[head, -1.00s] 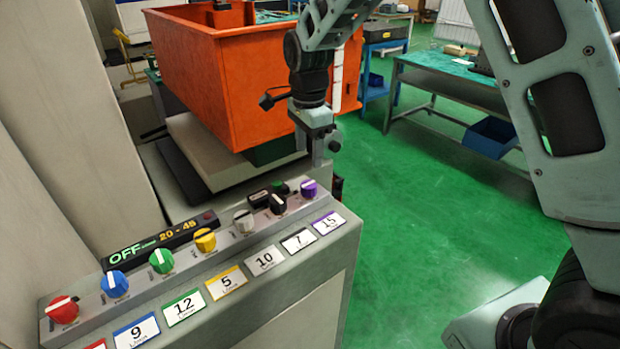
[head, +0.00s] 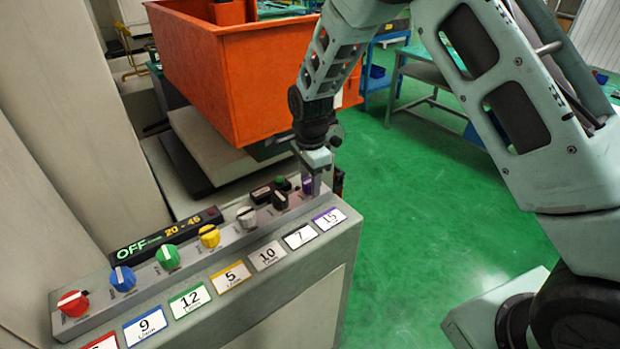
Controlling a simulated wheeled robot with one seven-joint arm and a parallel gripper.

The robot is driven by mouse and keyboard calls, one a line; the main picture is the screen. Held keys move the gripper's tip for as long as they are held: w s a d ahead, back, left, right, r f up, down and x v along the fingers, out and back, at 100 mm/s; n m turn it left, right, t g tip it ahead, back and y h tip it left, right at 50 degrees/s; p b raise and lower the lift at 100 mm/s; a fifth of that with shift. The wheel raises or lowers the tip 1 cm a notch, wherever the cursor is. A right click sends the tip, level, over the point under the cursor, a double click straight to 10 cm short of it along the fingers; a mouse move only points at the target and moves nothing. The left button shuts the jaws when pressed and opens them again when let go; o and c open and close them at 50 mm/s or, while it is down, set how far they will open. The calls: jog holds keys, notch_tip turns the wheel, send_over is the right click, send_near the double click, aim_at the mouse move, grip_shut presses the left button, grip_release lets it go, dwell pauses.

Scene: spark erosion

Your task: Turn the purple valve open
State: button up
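The purple valve (head: 308,185) is a small knob at the right end of the row of knobs on the grey panel, above the label 15 (head: 329,219). My gripper (head: 317,188) points down at the purple valve, and its fingers overlap the knob in the head view, covering part of it. I cannot tell whether the fingers touch the knob or how far apart they are. The knob's pointer is hidden. The display (head: 166,238) on the panel reads OFF and 20 - 45.
Left of the purple valve stand black (head: 280,201), white (head: 246,217), yellow (head: 209,235), green (head: 168,256), blue (head: 122,278) and red (head: 73,303) knobs. An orange tank (head: 225,75) stands behind the panel. The green floor (head: 430,215) to the right is open.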

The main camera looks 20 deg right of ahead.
jog(key=c, duration=0.5)
jog(key=shift+n, duration=0.3)
jog(key=n+b, duration=0.1)
jog(key=n, duration=0.2)
jog(key=shift+n, duration=0.3)
jog(key=n+b, duration=0.1)
jog(key=n, duration=0.2)
jog(key=shift+n, duration=0.4)
jog(key=n, duration=0.5)
jog(key=shift+b, duration=0.35)
jog(key=shift+n, duration=2.4)
jog(key=o, duration=1)
